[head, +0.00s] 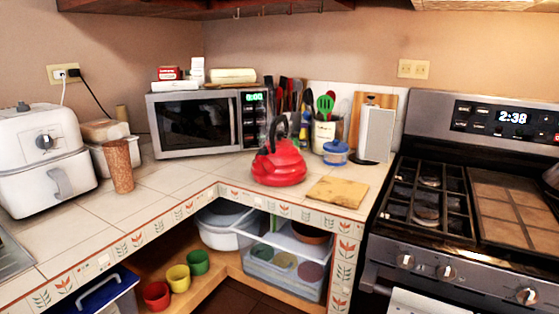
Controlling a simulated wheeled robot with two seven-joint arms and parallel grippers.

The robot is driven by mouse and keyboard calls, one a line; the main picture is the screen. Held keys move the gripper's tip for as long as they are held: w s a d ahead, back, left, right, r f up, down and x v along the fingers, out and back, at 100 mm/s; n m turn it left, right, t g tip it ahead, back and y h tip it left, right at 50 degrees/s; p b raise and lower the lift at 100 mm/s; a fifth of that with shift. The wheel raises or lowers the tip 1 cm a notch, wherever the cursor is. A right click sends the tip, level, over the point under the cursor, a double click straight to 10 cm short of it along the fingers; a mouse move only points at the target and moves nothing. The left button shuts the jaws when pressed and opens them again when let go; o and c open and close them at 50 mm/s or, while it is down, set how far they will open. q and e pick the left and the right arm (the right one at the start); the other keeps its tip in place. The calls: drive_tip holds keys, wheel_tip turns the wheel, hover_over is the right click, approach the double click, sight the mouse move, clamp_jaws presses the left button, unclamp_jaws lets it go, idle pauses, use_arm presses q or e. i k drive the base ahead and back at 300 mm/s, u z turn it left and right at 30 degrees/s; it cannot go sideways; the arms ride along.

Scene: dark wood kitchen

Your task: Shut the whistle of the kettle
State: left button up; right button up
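The red kettle (279,168) stands upright on the tiled counter in the corner, in front of the microwave's right end. Its black handle (270,132) arches over the top. The whistle is too small and dark to make out, so I cannot tell whether it is open or shut. Neither of my grippers shows in the head view, and nothing of mine touches the kettle.
The microwave (205,123) is behind left; the stove (440,205) is at right. Counter left of the kettle is clear. A dark object (552,178) is cut off at the right edge.

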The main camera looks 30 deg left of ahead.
sight(264, 152)
drive_tip(key=k, duration=0.65)
drive_tip(key=u, duration=0.5)
drive_tip(key=i, duration=1.2)
drive_tip(key=u, duration=0.5)
drive_tip(key=k, duration=0.55)
drive_tip(key=z, duration=1.15)
drive_tip(key=i, duration=0.95)
drive_tip(key=u, duration=1.75)
